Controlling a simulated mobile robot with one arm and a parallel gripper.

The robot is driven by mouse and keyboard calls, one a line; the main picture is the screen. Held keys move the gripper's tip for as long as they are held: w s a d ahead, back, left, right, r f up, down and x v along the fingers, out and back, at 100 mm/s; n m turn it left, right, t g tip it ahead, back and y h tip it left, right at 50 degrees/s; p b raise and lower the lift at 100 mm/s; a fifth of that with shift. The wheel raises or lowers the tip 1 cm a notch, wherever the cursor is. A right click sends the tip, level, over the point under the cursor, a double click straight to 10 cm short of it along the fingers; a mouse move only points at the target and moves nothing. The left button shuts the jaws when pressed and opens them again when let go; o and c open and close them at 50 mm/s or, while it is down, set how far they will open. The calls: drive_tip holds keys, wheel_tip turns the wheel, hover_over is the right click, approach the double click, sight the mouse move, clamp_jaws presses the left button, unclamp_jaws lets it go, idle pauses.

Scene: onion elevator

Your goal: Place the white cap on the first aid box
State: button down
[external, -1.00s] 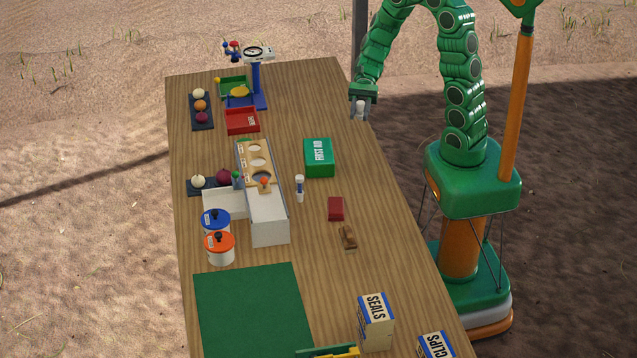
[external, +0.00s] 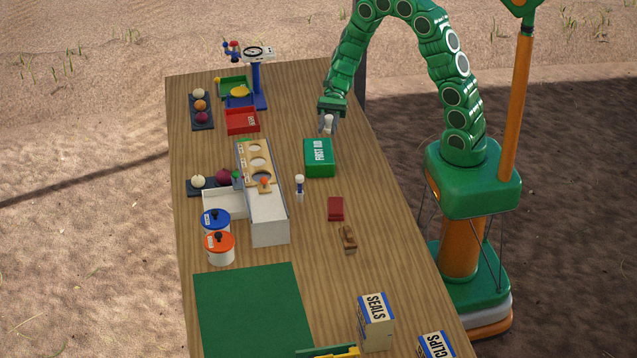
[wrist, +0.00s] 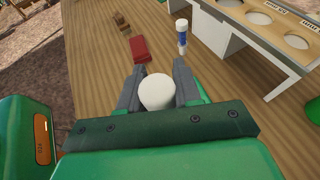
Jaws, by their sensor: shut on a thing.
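My gripper (external: 328,124) is shut on the white cap (external: 328,122), holding it above the table just behind the first aid box. In the wrist view the white cap (wrist: 157,92) sits between the two dark fingers of my gripper (wrist: 157,88). The green first aid box (external: 319,158) stands on the table with its white lettering visible. In the wrist view I cannot make out the box clearly.
A small white and blue bottle (external: 299,187) and a red block (external: 336,208) stand in front of the box. A white sorter with round holes (external: 268,215) is to its left. A red tray (external: 242,121) lies farther left.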

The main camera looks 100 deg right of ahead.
hover_over(317, 154)
drive_tip(key=shift+s+f, duration=0.15)
drive_tip(key=shift+f, duration=3.45)
drive_tip(key=c, duration=0.8)
unclamp_jaws()
drive_tip(key=shift+f, duration=0.1)
